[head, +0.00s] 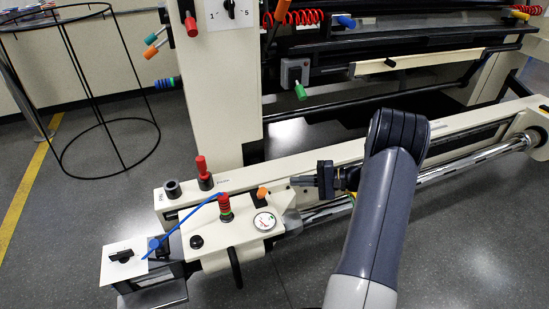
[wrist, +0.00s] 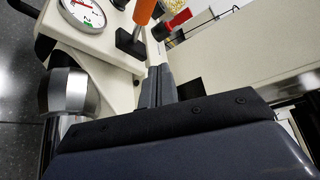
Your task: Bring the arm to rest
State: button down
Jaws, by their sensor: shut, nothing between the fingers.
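My gripper (head: 302,181) shows in the head view at the end of my arm, pointing left above the cream machine beam. In the wrist view its two fingers (wrist: 158,77) lie together, shut and empty. Their tips are close to an orange-handled lever (wrist: 144,14), which also shows in the head view (head: 262,192). I cannot tell whether they touch it. My arm reaches in from the lower right of the head view.
A round gauge (head: 264,221) and a red coiled part (head: 225,207) with a blue lever sit on the cream housing. A red knob (head: 202,165) stands behind. A chrome roller (head: 470,160) runs right. A black wire stand (head: 100,120) is at left; floor is clear in front.

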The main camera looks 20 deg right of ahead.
dwell(0.3)
jog(key=a+b, duration=0.1)
jog(key=a, duration=0.2)
jog(key=w+a+r+b, duration=0.1)
jog(key=a, duration=0.2)
jog(key=w+a+b, duration=0.1)
jog(key=a, duration=0.2)
jog(key=shift+w+r, duration=0.15)
jog(key=shift+r, duration=0.1)
jog(key=shift+s+f, duration=0.2)
jog(key=shift+s, duration=0.1)
